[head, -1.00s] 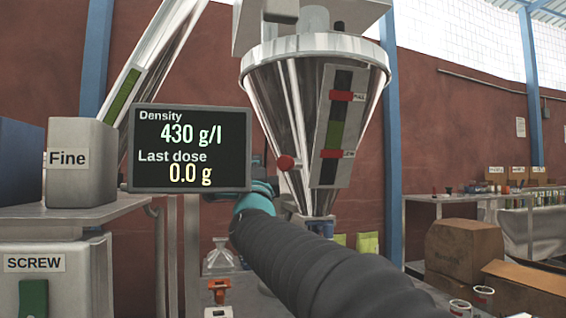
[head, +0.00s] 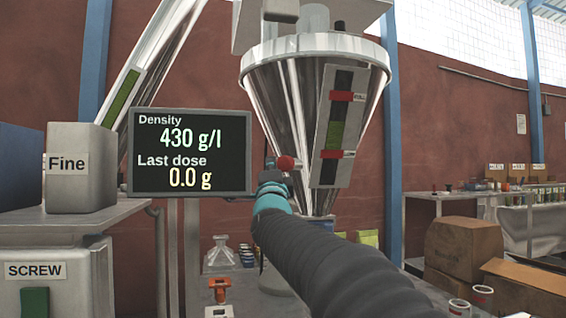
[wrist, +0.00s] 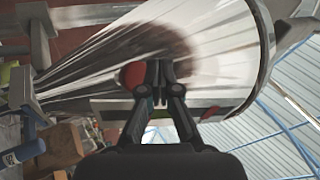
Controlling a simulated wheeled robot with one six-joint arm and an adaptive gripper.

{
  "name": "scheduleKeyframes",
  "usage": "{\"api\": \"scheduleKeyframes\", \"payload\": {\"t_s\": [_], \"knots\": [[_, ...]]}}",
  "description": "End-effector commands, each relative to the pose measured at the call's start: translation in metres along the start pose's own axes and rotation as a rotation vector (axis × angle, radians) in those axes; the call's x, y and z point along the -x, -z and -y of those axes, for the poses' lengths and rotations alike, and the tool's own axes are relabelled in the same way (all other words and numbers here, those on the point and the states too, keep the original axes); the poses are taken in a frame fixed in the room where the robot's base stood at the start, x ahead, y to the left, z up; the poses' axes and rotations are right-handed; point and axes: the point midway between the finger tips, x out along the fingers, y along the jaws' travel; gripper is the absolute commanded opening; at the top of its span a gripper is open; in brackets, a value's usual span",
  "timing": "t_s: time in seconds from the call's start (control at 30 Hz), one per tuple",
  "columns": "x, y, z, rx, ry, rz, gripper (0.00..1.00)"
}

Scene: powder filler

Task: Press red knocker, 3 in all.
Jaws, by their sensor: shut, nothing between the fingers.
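The red knocker (head: 286,163) is a round red knob on the lower left side of the shiny steel hopper cone (head: 290,100). My gripper (head: 271,164) is shut and empty, its tips just left of the knob in the head view. In the wrist view the shut fingertips (wrist: 157,70) point at the cone, and the knocker (wrist: 132,76) shows just left of them, partly behind a finger. I cannot tell whether the fingers touch the knob or the cone. The display (head: 190,153) reads density 430 g/l and last dose 0.0 g.
A level strip (head: 336,130) with two red markers is on the cone's right side. The grey Fine box (head: 80,165) stands at left above the SCREW panel (head: 35,270). A glass flask (head: 221,254) stands below the display. Cardboard boxes (head: 465,250) are at right.

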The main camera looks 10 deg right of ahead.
Motion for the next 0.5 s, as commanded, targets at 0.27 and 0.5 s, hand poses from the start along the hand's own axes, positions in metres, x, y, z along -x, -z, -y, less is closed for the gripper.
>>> {"api": "scheduleKeyframes", "payload": {"t_s": [0.27, 0.5], "knots": [[-0.014, 0.01, -0.012, -0.001, 0.0, -0.001, 0.0], [-0.017, 0.012, -0.013, -0.001, 0.0, 0.0, 0.0]]}}
